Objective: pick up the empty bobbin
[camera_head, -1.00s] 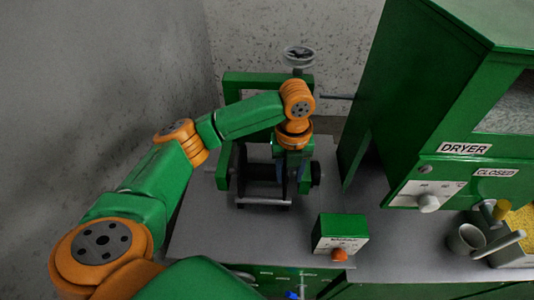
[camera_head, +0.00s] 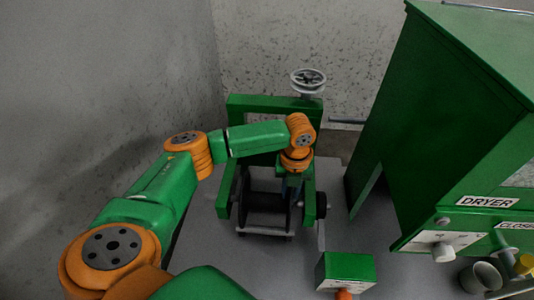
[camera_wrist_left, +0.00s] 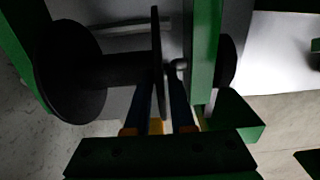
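The empty bobbin (camera_head: 265,212) is black, with two round flanges and a bare core. It sits in a green frame (camera_head: 314,190) on the grey bench. In the left wrist view the bobbin (camera_wrist_left: 115,70) fills the upper left, with one flange nearly edge-on. My left gripper (camera_head: 291,188) is above the bobbin's right side, its fingertips partly hidden. In the left wrist view the left gripper (camera_wrist_left: 164,92) is open, with one blue finger on each side of the right flange. A gap shows between the right finger and that flange. My right gripper is out of view.
A handwheel (camera_head: 308,77) stands at the back of the frame. A small green box with an orange knob (camera_head: 346,272) is in front on the right. The large green dryer (camera_head: 450,130) stands to the right, with a grey cup (camera_head: 482,277) below it.

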